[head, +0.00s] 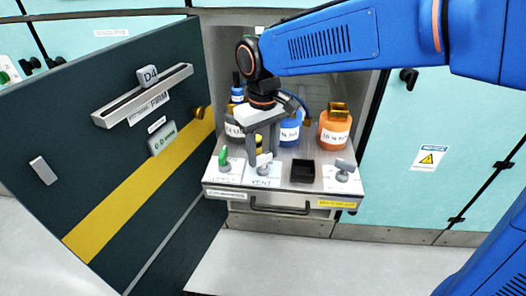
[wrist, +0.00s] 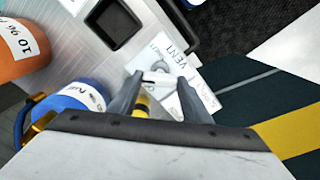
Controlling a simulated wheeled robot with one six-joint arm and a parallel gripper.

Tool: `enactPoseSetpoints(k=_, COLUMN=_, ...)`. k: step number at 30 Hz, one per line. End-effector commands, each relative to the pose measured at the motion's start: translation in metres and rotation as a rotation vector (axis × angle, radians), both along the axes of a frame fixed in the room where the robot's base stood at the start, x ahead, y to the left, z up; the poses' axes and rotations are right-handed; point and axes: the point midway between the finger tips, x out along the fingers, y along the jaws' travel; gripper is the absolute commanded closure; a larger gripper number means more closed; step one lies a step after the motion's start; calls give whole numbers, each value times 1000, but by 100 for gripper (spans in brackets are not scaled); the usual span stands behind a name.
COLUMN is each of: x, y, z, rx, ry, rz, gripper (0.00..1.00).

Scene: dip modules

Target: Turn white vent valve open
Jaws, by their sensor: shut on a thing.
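The white vent valve (head: 264,160) stands on a white plate labelled VENT (head: 262,182) at the front of the pulled-out shelf. My gripper (head: 263,150) reaches down onto it from above. In the wrist view, the fingertips of my gripper (wrist: 160,82) close on the pale valve handle (wrist: 156,76) from both sides. The fingers hide part of the handle, and its exact angle is hard to read.
A green-handled valve (head: 224,158) is left of the vent valve. A black open box (head: 302,171) and a grey lever (head: 344,170) are to the right. Orange (head: 334,130) and blue (head: 290,130) bottles stand behind. A dark open door (head: 110,150) fills the left.

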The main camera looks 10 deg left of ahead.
Motion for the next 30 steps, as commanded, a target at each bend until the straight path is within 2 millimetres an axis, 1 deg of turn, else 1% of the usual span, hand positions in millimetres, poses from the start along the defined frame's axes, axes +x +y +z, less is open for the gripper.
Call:
enactPoseSetpoints(k=18, x=0, y=0, z=1, rx=2, ry=-1, rz=568, gripper=79)
enactPoseSetpoints(k=24, x=0, y=0, z=1, rx=1, ry=-2, rz=708, gripper=79)
enactPoseSetpoints(k=30, x=0, y=0, z=1, rx=1, ry=-2, rz=803, gripper=79)
